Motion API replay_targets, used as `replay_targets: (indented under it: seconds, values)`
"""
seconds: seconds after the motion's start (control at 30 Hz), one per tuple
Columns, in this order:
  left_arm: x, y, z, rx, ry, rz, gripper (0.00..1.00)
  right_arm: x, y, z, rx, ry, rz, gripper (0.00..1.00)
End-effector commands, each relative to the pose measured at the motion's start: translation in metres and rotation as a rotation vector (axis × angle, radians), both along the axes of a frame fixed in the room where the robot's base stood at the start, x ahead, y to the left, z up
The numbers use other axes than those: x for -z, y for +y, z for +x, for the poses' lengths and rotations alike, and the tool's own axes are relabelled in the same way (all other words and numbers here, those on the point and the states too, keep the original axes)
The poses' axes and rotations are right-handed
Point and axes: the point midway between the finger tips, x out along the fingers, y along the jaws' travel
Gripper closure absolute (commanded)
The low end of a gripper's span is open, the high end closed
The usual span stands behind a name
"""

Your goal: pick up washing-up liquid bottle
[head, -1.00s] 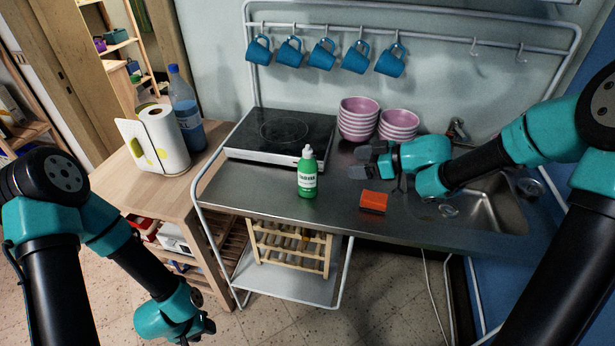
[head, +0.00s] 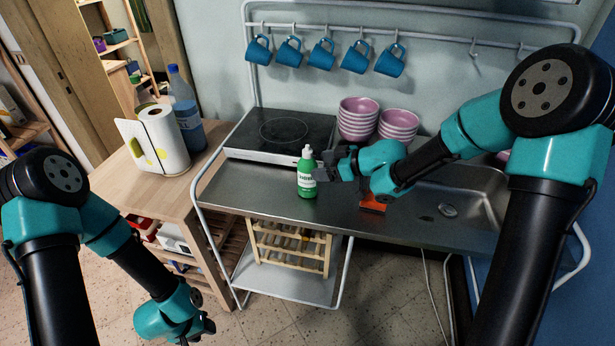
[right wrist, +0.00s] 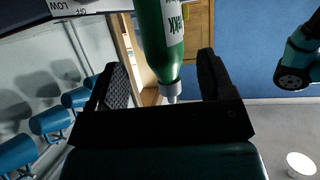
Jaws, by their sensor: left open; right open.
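The green washing-up liquid bottle (head: 307,177) with a white cap stands upright on the metal counter, in front of the hob. My right gripper (head: 325,165) is open at the bottle's right side. In the right wrist view the bottle (right wrist: 164,45) appears upside down between the two open fingers of my right gripper (right wrist: 163,72), with a gap on each side. The fingers do not visibly grip it. My left gripper (head: 204,330) hangs low at the bottom of the head view, empty and away from the counter.
An orange sponge (head: 372,204) lies under my right arm, partly hidden. The hob (head: 275,133) and stacked pink bowls (head: 358,118) stand behind. The sink (head: 465,202) is at the right. Blue mugs (head: 323,54) hang above. The counter left of the bottle is clear.

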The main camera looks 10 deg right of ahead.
Motion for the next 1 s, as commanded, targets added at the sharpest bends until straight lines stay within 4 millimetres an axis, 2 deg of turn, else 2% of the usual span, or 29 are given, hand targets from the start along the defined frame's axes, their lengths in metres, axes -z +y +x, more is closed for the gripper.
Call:
replay_targets:
  seconds: [0.47, 1.0]
  values:
    - [0.0, 0.0, 0.0, 0.0, 0.0, 0.0, 0.57, 0.02, 0.041, 0.02, -0.002, 0.001, 0.0, 0.25]
    - [0.0, 0.0, 0.0, 0.0, 0.0, 0.0, 0.57, 0.02, 0.043, 0.021, 0.0, 0.0, 0.0, 0.26]
